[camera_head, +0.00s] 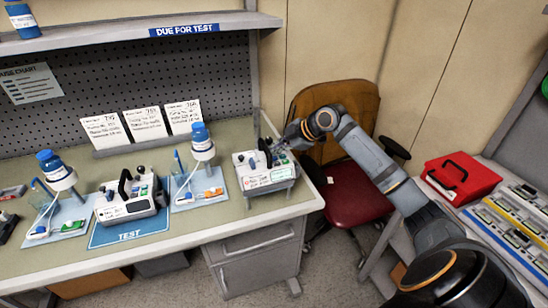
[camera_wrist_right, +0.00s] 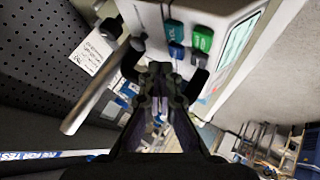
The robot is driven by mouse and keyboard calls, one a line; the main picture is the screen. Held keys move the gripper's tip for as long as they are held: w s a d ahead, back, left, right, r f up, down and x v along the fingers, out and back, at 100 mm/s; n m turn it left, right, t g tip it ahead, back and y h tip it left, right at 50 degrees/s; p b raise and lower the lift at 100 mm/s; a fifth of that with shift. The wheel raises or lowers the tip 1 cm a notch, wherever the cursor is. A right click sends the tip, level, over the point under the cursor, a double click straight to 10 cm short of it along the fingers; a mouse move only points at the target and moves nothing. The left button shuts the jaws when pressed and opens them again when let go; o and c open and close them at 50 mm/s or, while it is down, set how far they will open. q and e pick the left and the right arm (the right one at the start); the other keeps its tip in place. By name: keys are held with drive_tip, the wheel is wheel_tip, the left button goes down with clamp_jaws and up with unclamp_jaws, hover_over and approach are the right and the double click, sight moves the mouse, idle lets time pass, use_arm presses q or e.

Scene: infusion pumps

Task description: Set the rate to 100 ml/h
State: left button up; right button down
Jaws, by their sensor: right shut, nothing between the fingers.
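A pale infusion pump (camera_head: 268,181) stands on the right end of the bench, with a dark handle and a small front screen. A second infusion pump (camera_head: 128,207) sits on the blue TEST mat (camera_head: 120,236) to its left. My right gripper (camera_head: 275,150) is shut and empty at the upper back of the right pump. In the right wrist view the gripper (camera_wrist_right: 160,80) is close to the pump's body (camera_wrist_right: 215,8), just below a blue button (camera_wrist_right: 174,32) and a green button (camera_wrist_right: 203,39). I cannot tell whether it touches. The screen digits are unreadable. My left gripper is not in view.
Blue-capped bottles on stands (camera_head: 202,145) stand beside the pumps. Paper cards (camera_head: 143,123) lean at the back under a shelf (camera_head: 120,36). A chair (camera_head: 352,200) is right of the bench. A red case (camera_head: 460,178) lies on the right-hand counter.

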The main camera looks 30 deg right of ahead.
drive_tip(key=shift+r+p, duration=2.3)
drive_tip(key=shift+r, duration=0.35)
drive_tip(key=shift+f, duration=0.1)
wheel_tip(320, 180, up, 4)
drive_tip(key=m+h+p, duration=0.4)
drive_tip(key=m+p, duration=0.1)
drive_tip(key=p, duration=0.2)
drive_tip(key=m+t+b, duration=0.1)
drive_tip(key=b, duration=0.7)
hover_over(276, 159)
drive_tip(key=shift+h, duration=0.4)
wheel_tip(276, 159, down, 7)
drive_tip(key=shift+a+f, duration=0.15)
drive_tip(key=shift+f, duration=0.9)
